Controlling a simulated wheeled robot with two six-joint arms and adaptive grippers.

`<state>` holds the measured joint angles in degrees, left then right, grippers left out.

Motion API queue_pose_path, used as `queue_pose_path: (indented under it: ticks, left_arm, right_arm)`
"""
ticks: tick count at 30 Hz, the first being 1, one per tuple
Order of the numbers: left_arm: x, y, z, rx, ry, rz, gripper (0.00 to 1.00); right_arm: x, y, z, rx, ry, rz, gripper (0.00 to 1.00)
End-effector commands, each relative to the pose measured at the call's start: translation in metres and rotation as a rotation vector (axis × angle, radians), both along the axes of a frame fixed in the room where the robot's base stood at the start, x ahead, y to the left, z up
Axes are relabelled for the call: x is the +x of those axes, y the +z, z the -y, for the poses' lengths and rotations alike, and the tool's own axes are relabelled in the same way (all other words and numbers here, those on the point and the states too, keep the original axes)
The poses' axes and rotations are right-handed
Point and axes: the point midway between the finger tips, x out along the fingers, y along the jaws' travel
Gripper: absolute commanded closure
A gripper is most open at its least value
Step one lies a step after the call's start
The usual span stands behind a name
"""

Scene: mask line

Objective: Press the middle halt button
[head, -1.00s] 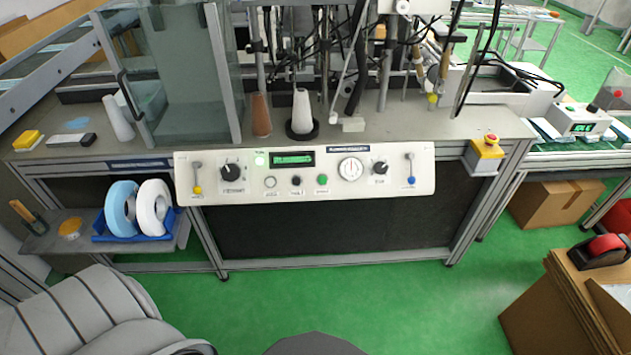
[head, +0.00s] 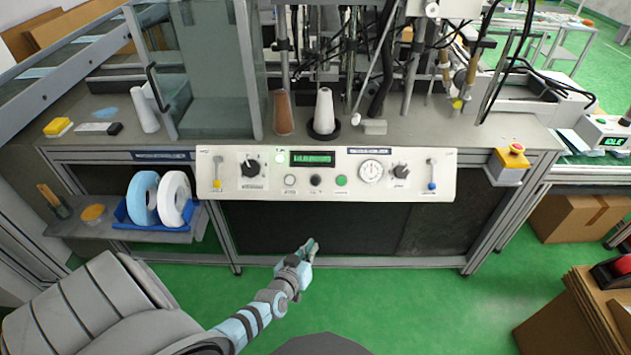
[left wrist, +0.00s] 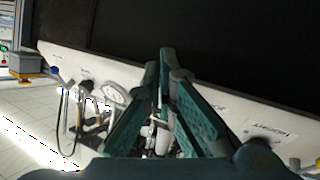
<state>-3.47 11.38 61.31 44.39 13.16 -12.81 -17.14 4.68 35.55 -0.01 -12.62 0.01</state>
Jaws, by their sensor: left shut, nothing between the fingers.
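A white control panel (head: 270,190) runs along the front of the machine. Three small buttons sit in a row under its green display: a pale one (head: 290,180), a black one (head: 315,180) in the middle and a green one (head: 341,180). Their labels are too small to read. My left gripper (head: 309,247) is below the panel, in front of the dark lower front, apart from the buttons. In the left wrist view its fingers (left wrist: 168,62) are shut and empty, and they hide part of the panel (left wrist: 220,100), including the button row. My right gripper is out of view.
The panel also carries a black knob (head: 250,168), a round dial (head: 371,171), a smaller knob (head: 401,171) and two levers. A yellow box with a red button (head: 513,157) is at the right. Tape rolls (head: 174,199) stand on a shelf at the left.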

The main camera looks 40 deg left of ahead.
Motion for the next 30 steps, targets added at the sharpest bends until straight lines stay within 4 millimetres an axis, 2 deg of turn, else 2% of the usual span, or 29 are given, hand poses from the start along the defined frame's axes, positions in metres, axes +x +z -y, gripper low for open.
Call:
queue_pose_path:
  ticks: [1,3,6,9,11,15,23,26,30]
  left_arm:
    - [0.018,0.027,-0.008,-0.012,0.029,0.080,1.00]
    - [0.038,0.067,-0.020,-0.035,0.079,0.198,1.00]
    - [0.058,0.115,-0.035,-0.071,0.141,0.338,1.00]
    - [0.068,0.150,-0.047,-0.101,0.187,0.434,1.00]
    - [0.071,0.162,-0.051,-0.114,0.204,0.468,1.00]
    - [0.072,0.172,-0.054,-0.125,0.220,0.496,1.00]
    - [0.073,0.170,-0.054,-0.125,0.219,0.493,1.00]
    - [0.075,0.166,-0.056,-0.124,0.219,0.493,1.00]
    - [0.083,0.154,-0.062,-0.125,0.218,0.492,1.00]
  right_arm:
    - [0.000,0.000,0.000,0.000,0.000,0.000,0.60]
    - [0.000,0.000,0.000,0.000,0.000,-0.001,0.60]
    - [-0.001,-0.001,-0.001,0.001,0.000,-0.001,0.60]
    - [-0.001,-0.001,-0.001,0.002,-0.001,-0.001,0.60]
    - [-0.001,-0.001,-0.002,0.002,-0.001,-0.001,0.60]
    - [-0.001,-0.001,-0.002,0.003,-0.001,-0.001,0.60]
    - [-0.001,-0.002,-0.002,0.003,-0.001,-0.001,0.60]
    - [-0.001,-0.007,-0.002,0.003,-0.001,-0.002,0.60]
    - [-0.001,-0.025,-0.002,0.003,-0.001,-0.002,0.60]
